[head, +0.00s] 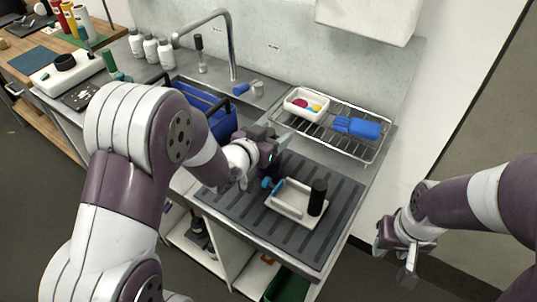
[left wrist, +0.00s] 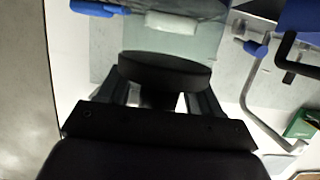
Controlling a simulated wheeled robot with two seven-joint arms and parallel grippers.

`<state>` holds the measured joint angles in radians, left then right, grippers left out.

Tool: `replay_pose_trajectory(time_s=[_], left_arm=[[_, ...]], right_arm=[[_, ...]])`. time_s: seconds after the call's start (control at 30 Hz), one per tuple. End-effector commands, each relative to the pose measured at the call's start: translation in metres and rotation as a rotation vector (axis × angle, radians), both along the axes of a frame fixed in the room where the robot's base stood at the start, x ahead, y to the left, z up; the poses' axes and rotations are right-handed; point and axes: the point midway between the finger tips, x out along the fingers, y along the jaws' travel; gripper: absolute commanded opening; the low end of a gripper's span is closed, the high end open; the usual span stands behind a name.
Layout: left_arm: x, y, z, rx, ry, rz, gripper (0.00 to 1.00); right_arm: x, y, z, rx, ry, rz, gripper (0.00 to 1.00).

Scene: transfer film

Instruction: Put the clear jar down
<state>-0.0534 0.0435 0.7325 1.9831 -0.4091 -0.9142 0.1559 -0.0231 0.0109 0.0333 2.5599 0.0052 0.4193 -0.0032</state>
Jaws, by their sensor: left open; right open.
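In the left wrist view, a dark round disc (left wrist: 165,70), like a lid, sits in front of my left gripper's fingers. A pale, see-through shape (left wrist: 112,48) beyond it looks like the clear jar, though its outline is faint. In the head view I cannot make out the jar; my left gripper (head: 270,152) may hide it. That gripper is open, beside the ribbed draining mat's far side. My right gripper (head: 400,252) is open and empty, off the counter to the right.
A white tray (head: 285,207) with a black cylinder (head: 318,197) stands on the dark ribbed mat (head: 230,205). Behind is a wire rack (head: 318,135) with a white tub (head: 292,104) and a blue item (head: 358,127). A tap (head: 232,50) and blue basin (head: 222,122) lie left.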

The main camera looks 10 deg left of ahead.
Motion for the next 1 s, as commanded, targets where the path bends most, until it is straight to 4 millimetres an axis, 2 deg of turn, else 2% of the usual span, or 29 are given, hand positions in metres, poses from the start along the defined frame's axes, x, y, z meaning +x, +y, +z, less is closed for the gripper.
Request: replay_pose_trajectory(time_s=[0.17,0.37,0.4,0.77,0.87,1.0], left_arm=[[0.0,0.0,0.0,0.0,0.0,0.0,0.64],[0.0,0.0,-0.001,0.0,0.001,0.0,0.02],[0.0,0.0,-0.001,0.001,0.002,0.0,0.0],[0.0,0.0,0.005,0.0,0.001,0.0,0.0],[0.0,0.0,0.025,0.001,-0.005,0.0,0.0],[0.001,0.0,0.062,0.001,-0.007,0.0,0.0]], right_arm=[[0.0,0.0,0.0,0.0,0.0,0.0,0.43],[0.0,0.0,0.0,0.0,0.0,0.0,0.43],[0.0,0.0,0.0,0.0,0.0,0.0,0.43],[0.0,0.0,0.0,0.0,0.0,0.0,0.43],[0.0,0.0,0.002,0.0,0.0,0.0,0.43],[0.0,0.0,0.005,0.0,0.0,0.0,0.43]])
